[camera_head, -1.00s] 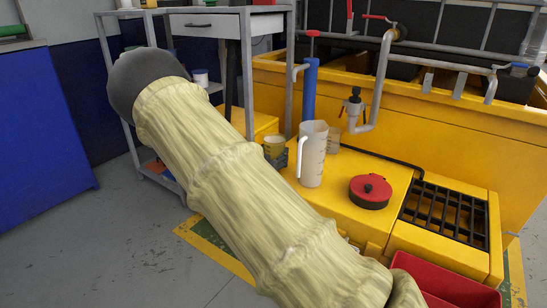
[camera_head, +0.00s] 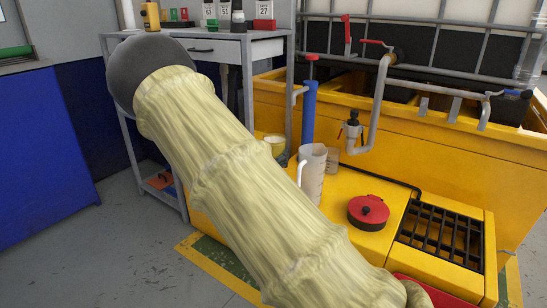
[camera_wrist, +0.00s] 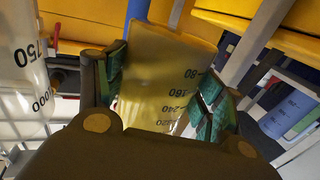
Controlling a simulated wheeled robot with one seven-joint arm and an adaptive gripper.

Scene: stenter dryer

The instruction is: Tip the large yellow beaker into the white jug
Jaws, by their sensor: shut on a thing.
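The large yellow beaker (camera_wrist: 150,75) fills the middle of the wrist view, with dark volume marks on its translucent wall. My gripper (camera_wrist: 165,88) is shut on it, with a green pad on each side. In the head view the beaker (camera_head: 275,145) shows just past my sleeved arm, and my gripper is mostly hidden. The white jug (camera_head: 313,172) stands upright on the yellow deck to the right of the beaker, its handle toward the left. The jug (camera_wrist: 22,65) also shows at the left edge of the wrist view. The beaker's rim is higher in the head view than the jug's.
A smaller clear beaker (camera_head: 333,160) stands behind the jug. A red lidded pot (camera_head: 368,212) and a black grate (camera_head: 440,235) lie to the right. A blue post (camera_head: 309,112) and a pipe with a valve (camera_head: 356,135) rise behind. A grey shelf unit (camera_head: 210,62) stands at the back left.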

